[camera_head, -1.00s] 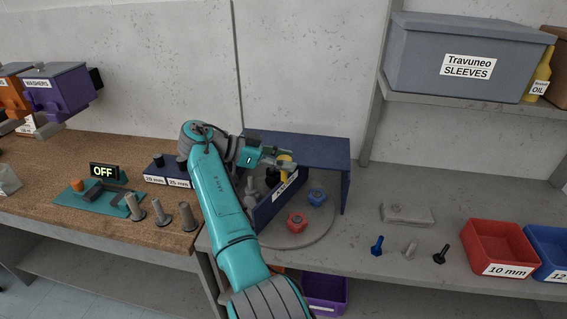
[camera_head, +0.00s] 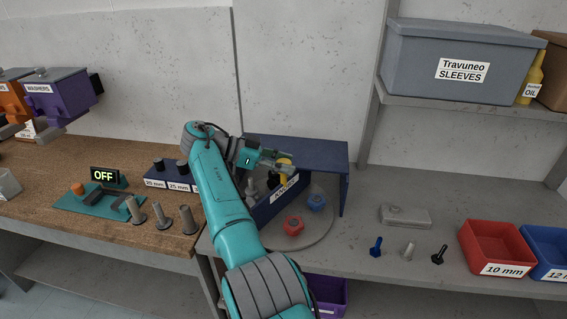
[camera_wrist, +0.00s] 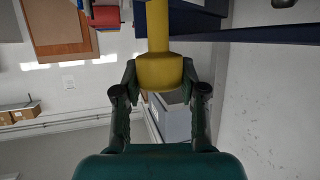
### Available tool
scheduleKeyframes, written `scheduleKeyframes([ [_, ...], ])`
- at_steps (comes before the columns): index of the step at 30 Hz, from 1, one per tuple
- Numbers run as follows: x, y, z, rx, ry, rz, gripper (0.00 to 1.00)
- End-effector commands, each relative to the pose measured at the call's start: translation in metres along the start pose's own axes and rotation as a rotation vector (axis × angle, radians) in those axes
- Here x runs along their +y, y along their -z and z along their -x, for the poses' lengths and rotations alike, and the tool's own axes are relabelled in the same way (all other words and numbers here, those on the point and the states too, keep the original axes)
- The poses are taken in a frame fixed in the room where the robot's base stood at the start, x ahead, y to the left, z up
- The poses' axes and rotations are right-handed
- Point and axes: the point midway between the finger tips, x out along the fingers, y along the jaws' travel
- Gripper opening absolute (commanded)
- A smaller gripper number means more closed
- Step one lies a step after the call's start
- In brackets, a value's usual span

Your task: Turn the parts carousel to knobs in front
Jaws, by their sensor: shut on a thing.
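The parts carousel is a round grey turntable (camera_head: 318,240) under a dark blue open-fronted cover (camera_head: 322,154). A dark blue upright divider (camera_head: 263,214) crosses it, with a white label that is too small and slanted to read surely.
Left are dark pegs, grey bolts (camera_head: 160,215) and a teal fixture (camera_head: 90,199) with an OFF sign. Right are a flat grey block (camera_head: 404,216), several small bolts, and red (camera_head: 495,246) and blue bins. My arm hides part of the bench left of the carousel.

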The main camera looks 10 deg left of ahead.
Motion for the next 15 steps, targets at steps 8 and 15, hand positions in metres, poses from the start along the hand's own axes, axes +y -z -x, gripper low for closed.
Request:
scheduleKeyframes([
  [8, 0.0006, -0.0015, -0.0008, 0.000, -0.002, 0.003, 0.67],
  [15, 0.0002, 0.0022, 0.0009, 0.000, -0.001, 0.001, 0.67],
])
